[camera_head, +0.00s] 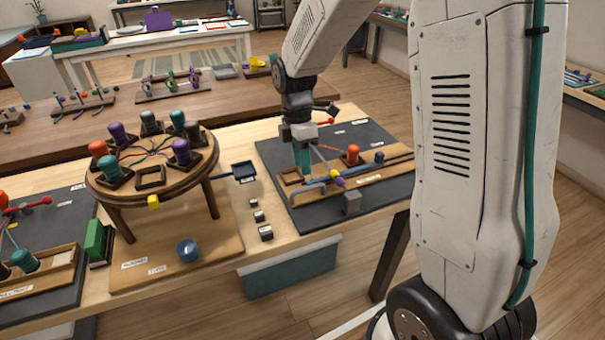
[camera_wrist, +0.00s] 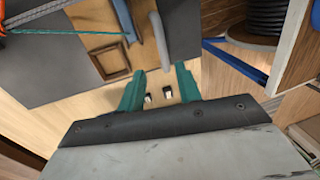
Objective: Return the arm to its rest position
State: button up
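My gripper (camera_head: 302,160) hangs from my white arm over the left part of the right-hand station, pointing down. Its teal fingers show in the wrist view (camera_wrist: 160,82), spread apart with nothing held between them. Below it is a wooden board (camera_head: 375,172) on a dark mat (camera_head: 285,155). An empty square wooden frame (camera_wrist: 110,58) lies beside the fingers in the wrist view. A grey-blue bar (camera_wrist: 129,28) and a pale grey rod (camera_wrist: 160,45) are close ahead of the fingertips. Whether the fingers touch anything cannot be told.
A round braiding stand (camera_head: 155,165) with several coloured bobbins stands left of my gripper. A blue tray (camera_head: 243,170), small weights (camera_head: 265,232) and a grey block (camera_head: 352,202) are nearby. A red bobbin (camera_head: 352,154) stands on the board. The space above the station looks mostly open.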

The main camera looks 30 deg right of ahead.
jog(key=shift+w+r, duration=0.25)
jog(key=shift+r, duration=0.8)
